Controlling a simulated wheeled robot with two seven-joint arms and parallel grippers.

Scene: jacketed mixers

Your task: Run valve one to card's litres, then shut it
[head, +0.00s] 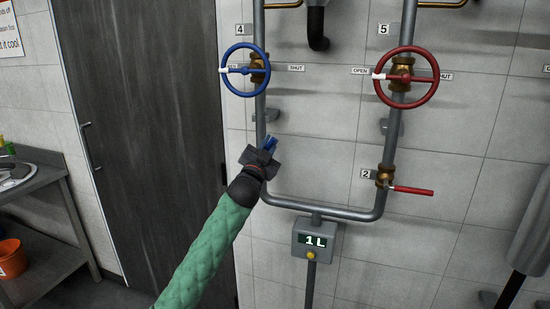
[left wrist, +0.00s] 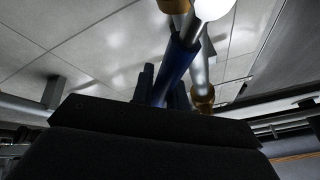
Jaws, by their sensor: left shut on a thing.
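My left gripper (head: 264,152) is shut on a blue lever at the left pipe (head: 261,110). The gripper hides most of the lever, its valve body and any number tag in the head view. In the left wrist view the blue lever (left wrist: 177,68) runs between the fingers, with brass fittings (left wrist: 203,98) close by. The flow meter (head: 316,240) below the joined pipes reads 1 L and has a yellow button. No card with litres can be read. My right gripper is not in view.
A blue handwheel (head: 243,70) tagged 4 and a red handwheel (head: 406,78) tagged 5 are above. A red lever valve (head: 411,190) tagged 2 is on the right pipe. A dark door (head: 145,120) and a metal bench (head: 45,200) are at left.

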